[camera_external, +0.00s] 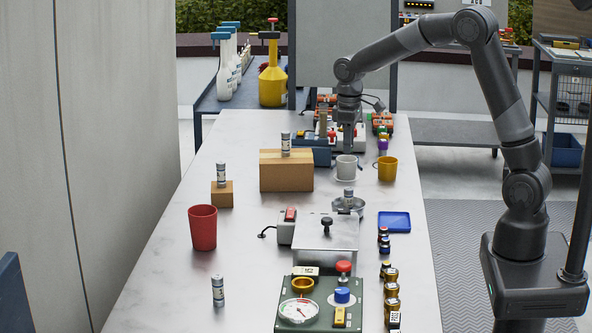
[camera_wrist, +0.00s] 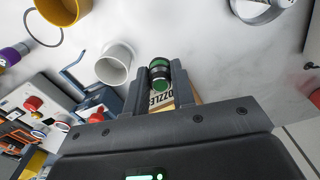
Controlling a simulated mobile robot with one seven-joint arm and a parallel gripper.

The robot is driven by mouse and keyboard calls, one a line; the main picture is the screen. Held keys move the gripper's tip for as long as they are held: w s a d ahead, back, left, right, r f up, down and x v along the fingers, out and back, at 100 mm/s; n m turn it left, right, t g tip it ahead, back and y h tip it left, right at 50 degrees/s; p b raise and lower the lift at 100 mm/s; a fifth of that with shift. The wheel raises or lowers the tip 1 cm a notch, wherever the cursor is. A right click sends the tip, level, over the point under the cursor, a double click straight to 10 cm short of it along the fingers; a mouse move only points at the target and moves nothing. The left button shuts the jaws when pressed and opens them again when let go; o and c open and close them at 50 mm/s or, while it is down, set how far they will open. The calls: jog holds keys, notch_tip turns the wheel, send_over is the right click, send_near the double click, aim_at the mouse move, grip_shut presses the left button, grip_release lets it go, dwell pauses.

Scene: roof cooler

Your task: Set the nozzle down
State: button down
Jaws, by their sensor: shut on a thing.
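In the wrist view my gripper (camera_wrist: 160,76) is shut on a short green and black cylinder, the nozzle (camera_wrist: 159,73). A white label with dark letters, partly hidden and reading "OZZLE", shows just below it between the fingers. In the external view my gripper (camera_external: 348,147) points down over the far part of the table, close above or behind the white cup (camera_external: 346,167). The nozzle cannot be made out there. In the wrist view the white cup (camera_wrist: 115,63) stands left of the fingers, apart from them.
A yellow cup (camera_external: 387,168) stands right of the white cup. A cardboard box (camera_external: 286,175) bears a small canister (camera_external: 285,143). A red cup (camera_external: 203,228), blue tray (camera_external: 394,222) and metal box (camera_external: 326,237) stand nearer. The table's left middle (camera_external: 165,240) has free room.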

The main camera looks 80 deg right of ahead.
jog(key=s+d, duration=0.2)
jog(key=s, duration=0.2)
send_over(327, 196)
notch_tip(327, 196, down, 7)
jog(key=shift+s+a+r, duration=0.1)
jog(key=shift+r, duration=0.05)
jog(key=shift+f, duration=2.05)
jog(key=shift+f, duration=0.2)
jog(key=c, duration=1.2)
grip_release()
jog(key=shift+r, duration=0.1)
